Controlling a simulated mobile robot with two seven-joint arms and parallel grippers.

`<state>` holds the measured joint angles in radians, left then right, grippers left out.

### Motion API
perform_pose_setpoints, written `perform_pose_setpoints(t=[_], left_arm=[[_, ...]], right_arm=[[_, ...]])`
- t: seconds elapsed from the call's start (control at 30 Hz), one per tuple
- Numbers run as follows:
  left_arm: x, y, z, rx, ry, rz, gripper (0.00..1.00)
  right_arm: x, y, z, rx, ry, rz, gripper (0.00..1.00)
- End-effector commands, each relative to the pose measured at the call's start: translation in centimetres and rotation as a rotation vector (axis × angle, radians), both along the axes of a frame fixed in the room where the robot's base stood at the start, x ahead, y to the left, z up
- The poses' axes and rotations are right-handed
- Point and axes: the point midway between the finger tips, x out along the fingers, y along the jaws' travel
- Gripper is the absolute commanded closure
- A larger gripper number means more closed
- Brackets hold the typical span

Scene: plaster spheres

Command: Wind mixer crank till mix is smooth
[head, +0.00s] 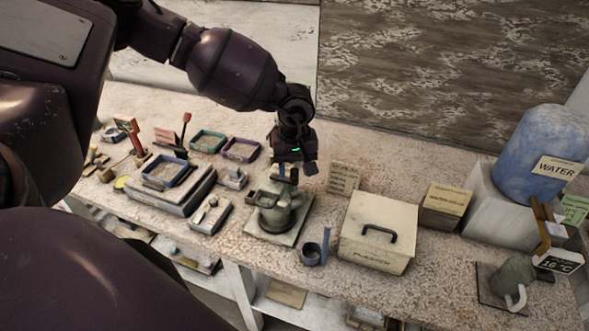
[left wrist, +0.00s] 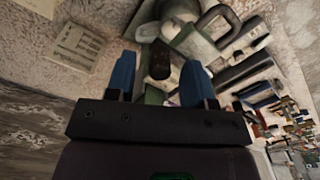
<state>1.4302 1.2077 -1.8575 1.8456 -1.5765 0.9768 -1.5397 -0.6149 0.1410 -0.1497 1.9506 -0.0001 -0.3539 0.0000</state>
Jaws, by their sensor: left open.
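My left gripper (head: 288,176) is above the mixer, pointing down. In the left wrist view its two blue fingers (left wrist: 158,82) are apart, with a dark upright knob (left wrist: 159,58), apparently the crank's grip, between them. I see a gap on the left of the knob; contact on the right cannot be told. The mix inside the pot is hidden. My right gripper is not in view.
A blue water tank (head: 540,150) and a grey jug (head: 512,278) are at the far right. Trays (head: 165,173) and tools crowd the left.

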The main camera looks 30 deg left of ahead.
Motion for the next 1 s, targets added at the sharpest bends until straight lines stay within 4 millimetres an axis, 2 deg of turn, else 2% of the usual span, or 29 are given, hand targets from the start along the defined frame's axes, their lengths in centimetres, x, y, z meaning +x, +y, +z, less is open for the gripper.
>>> perform_pose_setpoints(t=[0.2, 0.5, 0.8, 1.0], left_arm=[[0.0, 0.0, -1.3, 0.0, -0.001, 0.001, 0.51], [0.0, 0.0, -1.4, 0.0, -0.001, 0.0, 0.53], [0.0, 0.0, -1.4, 0.0, -0.001, 0.0, 0.99], [0.1, 0.1, -1.4, -0.001, -0.001, 0.011, 1.0]], right_arm=[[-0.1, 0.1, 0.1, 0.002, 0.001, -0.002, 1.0], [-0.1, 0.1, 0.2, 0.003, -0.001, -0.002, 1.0], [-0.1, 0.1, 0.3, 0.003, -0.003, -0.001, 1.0], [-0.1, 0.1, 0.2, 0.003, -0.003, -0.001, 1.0]])
